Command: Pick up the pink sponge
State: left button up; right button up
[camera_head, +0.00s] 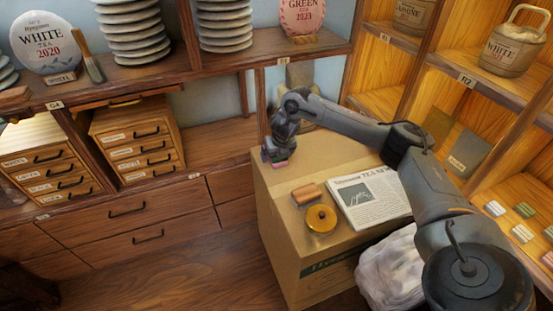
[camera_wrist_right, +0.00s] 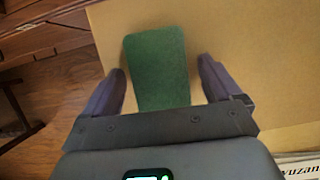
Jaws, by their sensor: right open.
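My right gripper (camera_head: 274,156) points down over the left back part of the cardboard box (camera_head: 277,218). A small sliver of the pink sponge (camera_head: 280,165) shows just below its fingers in the head view; the rest is hidden by the gripper. In the right wrist view, a flat green face (camera_wrist_right: 158,68) with rounded corners lies between the two open fingers, seemingly the sponge's upper side. The fingers stand apart, one on each side, with a gap on both sides. My left gripper is not in view.
On the box stand a newspaper (camera_head: 370,200), a brown roll-like block (camera_head: 307,194) and a round yellow-orange object (camera_head: 321,219). Shelves with tea cakes and drawers (camera_head: 139,150) stand behind. A white bundle (camera_head: 388,274) lies by the box's right front.

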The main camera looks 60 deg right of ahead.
jog(key=c, duration=0.9)
jog(key=shift+c, duration=0.7)
jog(key=shift+r, duration=0.2)
